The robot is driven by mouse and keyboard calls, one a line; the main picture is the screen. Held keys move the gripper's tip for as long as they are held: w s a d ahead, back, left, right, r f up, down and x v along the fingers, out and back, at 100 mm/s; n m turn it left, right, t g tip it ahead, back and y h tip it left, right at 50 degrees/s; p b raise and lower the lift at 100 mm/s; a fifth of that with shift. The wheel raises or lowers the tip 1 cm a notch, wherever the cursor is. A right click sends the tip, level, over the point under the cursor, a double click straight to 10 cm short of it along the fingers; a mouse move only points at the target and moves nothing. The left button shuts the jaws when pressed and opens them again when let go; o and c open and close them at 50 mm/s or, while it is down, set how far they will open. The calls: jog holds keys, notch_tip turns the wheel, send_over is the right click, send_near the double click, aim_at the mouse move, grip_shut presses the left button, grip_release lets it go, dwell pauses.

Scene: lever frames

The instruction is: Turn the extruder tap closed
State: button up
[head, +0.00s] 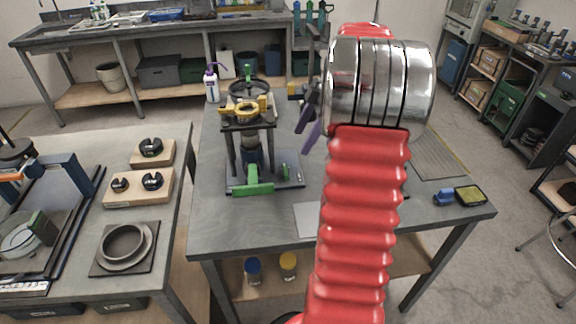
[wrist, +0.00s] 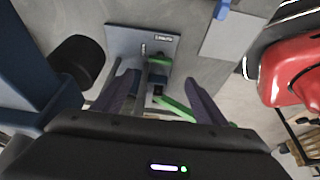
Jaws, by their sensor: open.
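The extruder stand (head: 251,150) is a dark frame on a grey base plate, with a yellow clamp and black wheel on top. A green lever (head: 252,187), which looks like the tap, sits low at its front and points toward me. My gripper (head: 308,124) has purple fingers and is at the right of the stand, partly hidden behind my red arm. In the wrist view the fingers are spread and empty, with a green bar (wrist: 176,108) seen between them beyond the tips. I cannot tell its distance from them. The plate (wrist: 140,44) shows above.
The stand is on a grey table (head: 240,228). A blue tool and yellow-topped sponge (head: 469,193) lie at its right corner. The left table (head: 150,225) carries dies on wooden blocks. A purple-topped bottle (head: 212,84) stands behind. My red arm covers the table's middle.

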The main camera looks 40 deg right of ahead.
aim_at(285, 169)
jog(key=x, duration=1.2)
jog(key=c, duration=1.1)
